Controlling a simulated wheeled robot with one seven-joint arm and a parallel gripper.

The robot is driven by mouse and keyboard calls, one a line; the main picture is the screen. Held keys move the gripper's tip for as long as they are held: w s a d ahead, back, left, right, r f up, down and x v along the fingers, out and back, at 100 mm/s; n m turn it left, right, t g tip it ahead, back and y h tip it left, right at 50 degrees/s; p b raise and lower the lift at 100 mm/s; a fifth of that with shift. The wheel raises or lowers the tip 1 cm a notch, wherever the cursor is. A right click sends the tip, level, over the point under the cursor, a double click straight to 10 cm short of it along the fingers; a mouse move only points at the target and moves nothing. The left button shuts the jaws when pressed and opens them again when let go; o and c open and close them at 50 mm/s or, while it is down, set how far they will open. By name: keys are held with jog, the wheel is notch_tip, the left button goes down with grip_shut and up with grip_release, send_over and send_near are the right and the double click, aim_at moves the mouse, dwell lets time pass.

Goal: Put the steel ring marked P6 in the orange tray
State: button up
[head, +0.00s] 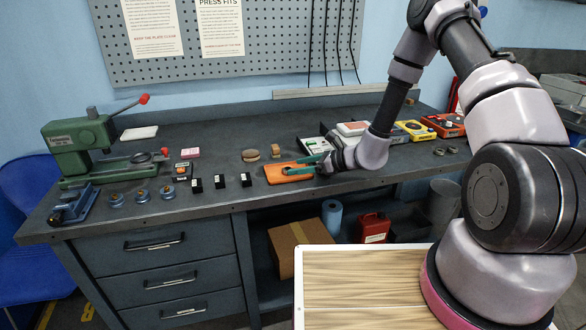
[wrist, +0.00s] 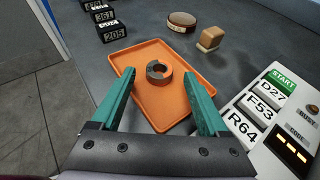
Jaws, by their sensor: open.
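The orange tray (wrist: 150,108) lies flat on the bench and also shows in the head view (head: 272,176). A dark grey steel ring (wrist: 152,75) lies inside the tray, toward its far half, with part of its surface lit brownish. No marking on it can be read. My gripper (wrist: 159,74) is open, its two teal fingers apart on either side of the ring, with a gap to it on both sides. In the head view my gripper (head: 296,166) is low over the tray, and the ring cannot be made out there.
Black numbered blocks (wrist: 115,34) stand left of the tray. A round brown pad (wrist: 182,20) and a wooden block (wrist: 211,39) lie beyond it. A white panel with code labels (wrist: 262,105) is close on the right. A green press (head: 80,140) stands at the bench's left.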

jog(key=v, duration=0.8)
jog(key=shift+s+d+r, duration=0.15)
jog(key=shift+s+d, duration=0.05)
jog(key=shift+d, duration=0.15)
jog(key=s+d+r+n+g+h, duration=0.15)
jog(key=s+r+n, duration=0.3)
jog(key=r, duration=0.55)
jog(key=s+r+n+g+h, duration=0.1)
jog(key=s+r+n+g, duration=0.15)
jog(key=r+n, duration=0.55)
jog(key=s+d+r+n+t+h, duration=0.2)
jog(key=s+d+r+t+h, duration=0.1)
jog(key=s+d+r, duration=0.4)
jog(key=s+d+r+n+t+h, duration=0.3)
jog(key=s+d+r+h, duration=0.2)
jog(key=r, duration=0.7)
jog(key=s+d, duration=0.2)
jog(key=s, duration=0.2)
jog(key=shift+n, duration=0.35)
jog(key=shift+a, duration=0.1)
